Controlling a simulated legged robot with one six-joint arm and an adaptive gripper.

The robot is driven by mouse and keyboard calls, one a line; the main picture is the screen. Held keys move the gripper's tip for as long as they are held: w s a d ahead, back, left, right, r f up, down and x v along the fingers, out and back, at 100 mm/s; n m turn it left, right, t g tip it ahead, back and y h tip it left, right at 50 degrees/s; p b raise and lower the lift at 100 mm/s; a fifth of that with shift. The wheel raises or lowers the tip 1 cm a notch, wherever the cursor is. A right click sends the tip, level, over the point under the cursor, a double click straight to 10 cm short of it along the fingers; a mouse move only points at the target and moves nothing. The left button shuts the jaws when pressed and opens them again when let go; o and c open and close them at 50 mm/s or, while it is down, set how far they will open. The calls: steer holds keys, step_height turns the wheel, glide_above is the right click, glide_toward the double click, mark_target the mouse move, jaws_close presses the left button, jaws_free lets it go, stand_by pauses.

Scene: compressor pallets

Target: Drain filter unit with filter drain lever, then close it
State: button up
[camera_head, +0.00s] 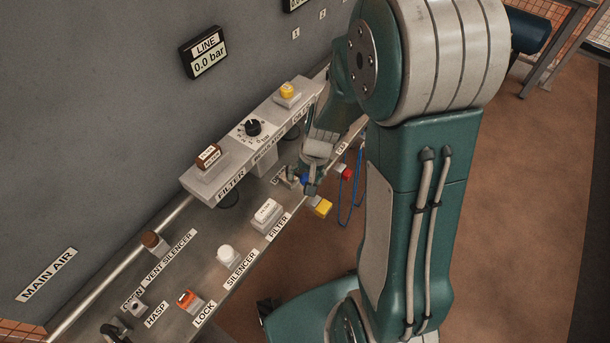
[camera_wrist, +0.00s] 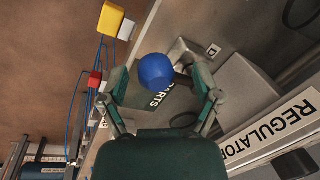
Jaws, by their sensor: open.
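The filter unit (camera_head: 208,178) is a grey block labelled FILTER on the wall rail, with a brown-topped display on it. A round blue knob (camera_wrist: 156,70), which looks like the end of the filter drain lever, lies between the fingers of my gripper (camera_wrist: 165,88) in the wrist view. The fingers are apart on either side of it; I cannot tell whether either touches it. In the head view my gripper (camera_head: 308,184) is low over the bench, partly hidden by my arm, with a little blue showing there. The lever's stem and angle are mostly hidden.
The regulator (camera_head: 252,128) sits right of the filter. The LINE gauge (camera_head: 206,52) reads 0.0 bar. A white filter part (camera_head: 267,215), a silencer (camera_head: 227,255) and a lock (camera_head: 190,301) stand on the bench. Yellow (camera_head: 323,208) and red tags with blue cords hang at the bench edge.

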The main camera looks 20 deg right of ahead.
step_height(320, 180, up, 11)
steer(key=d, duration=0.2)
steer(key=shift+s+r, duration=0.2)
steer(key=shift+s, duration=0.2)
steer(key=s+a+r+n+t+h, duration=0.2)
steer(key=s+r+n+t, duration=0.2)
steer(key=s+r, duration=0.8)
steer(key=shift+s+a+r+t, duration=0.15)
steer(key=shift+s+r+t, duration=0.25)
steer(key=shift+s, duration=0.25)
